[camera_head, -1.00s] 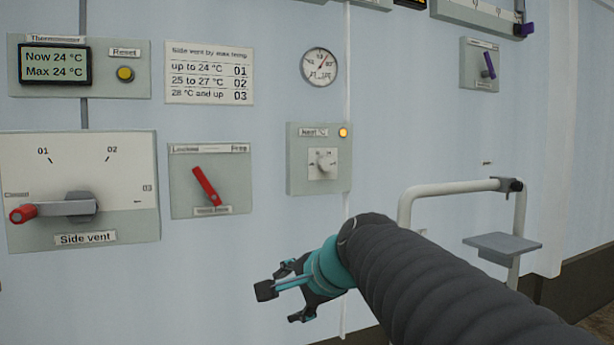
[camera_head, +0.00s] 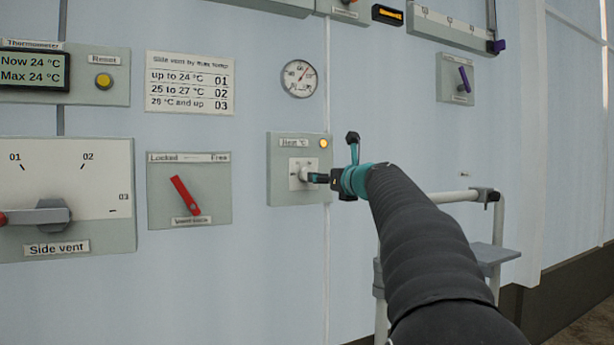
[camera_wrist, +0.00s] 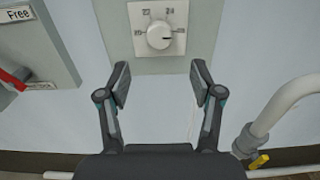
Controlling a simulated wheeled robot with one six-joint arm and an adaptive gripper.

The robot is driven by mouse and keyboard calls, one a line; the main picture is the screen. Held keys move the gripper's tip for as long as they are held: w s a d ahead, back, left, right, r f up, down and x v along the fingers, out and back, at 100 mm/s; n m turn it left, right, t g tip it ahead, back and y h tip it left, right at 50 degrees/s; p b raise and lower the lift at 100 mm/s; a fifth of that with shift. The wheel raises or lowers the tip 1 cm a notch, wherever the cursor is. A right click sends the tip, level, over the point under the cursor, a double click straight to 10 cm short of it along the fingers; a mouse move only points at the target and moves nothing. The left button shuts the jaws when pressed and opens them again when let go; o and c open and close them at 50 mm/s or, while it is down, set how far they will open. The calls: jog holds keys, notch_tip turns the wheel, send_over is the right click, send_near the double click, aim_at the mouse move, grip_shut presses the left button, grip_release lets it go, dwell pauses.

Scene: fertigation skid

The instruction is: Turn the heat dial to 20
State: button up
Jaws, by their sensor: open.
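The heat dial (camera_head: 302,172) is a small pale round knob on a white scale plate, on a grey box labelled Heat °C with a lit orange lamp (camera_head: 323,143). In the wrist view the dial (camera_wrist: 160,35) shows at the top, with 20 at its left, 22 and 24 above. Its dark mark points right, away from 20. My gripper (camera_wrist: 161,82) is open and empty, its two fingers below the dial in that view, one to each side, not visibly touching it. In the head view a finger partly covers the dial's right edge.
A red lever panel (camera_head: 187,195) marked Locked and Free is left of the heat box. The side vent panel (camera_head: 95,180) is farther left. A white rail (camera_wrist: 285,105) stands close at the right. A round gauge (camera_head: 299,78) hangs above.

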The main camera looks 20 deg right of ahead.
aim_at(306, 174)
jog(key=w+p, duration=0.2)
jog(key=w, duration=0.8)
jog(key=shift+a, duration=0.25)
jog(key=c, duration=1.2)
jog(key=shift+o, duration=0.2)
